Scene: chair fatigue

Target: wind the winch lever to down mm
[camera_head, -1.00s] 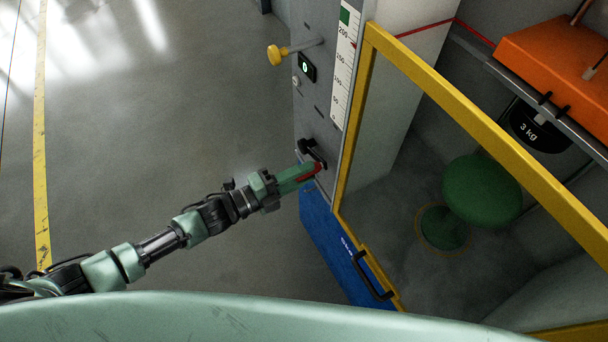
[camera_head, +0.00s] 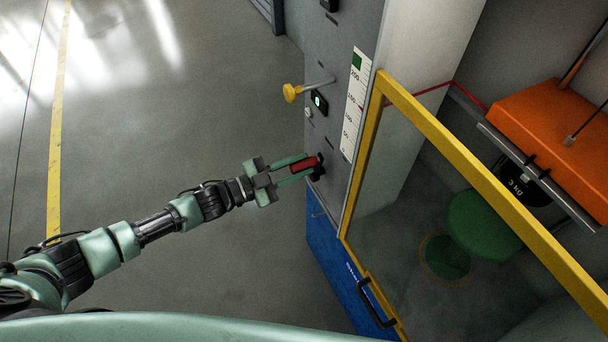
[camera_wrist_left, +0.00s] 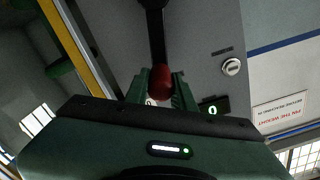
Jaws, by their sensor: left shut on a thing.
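The winch lever has a red handle (camera_head: 304,164) and a dark crank arm (camera_head: 316,171) on the grey side panel of the machine. My left gripper (camera_head: 300,166) is shut on the red handle. In the left wrist view the red handle (camera_wrist_left: 161,80) sits between the two green fingers, with the dark crank arm (camera_wrist_left: 156,35) running up from it. A white scale (camera_head: 355,105) with numbers and a green block at its top is on the panel, with a small red mark beside it. My right gripper is not in view.
A yellow-framed clear door (camera_head: 470,170) stands right of the panel. Behind it are an orange block (camera_head: 545,110), a 3 kg weight (camera_head: 517,186) and a green round seat (camera_head: 482,225). A yellow knob (camera_head: 291,93) sticks out above the lever. The floor at left is clear.

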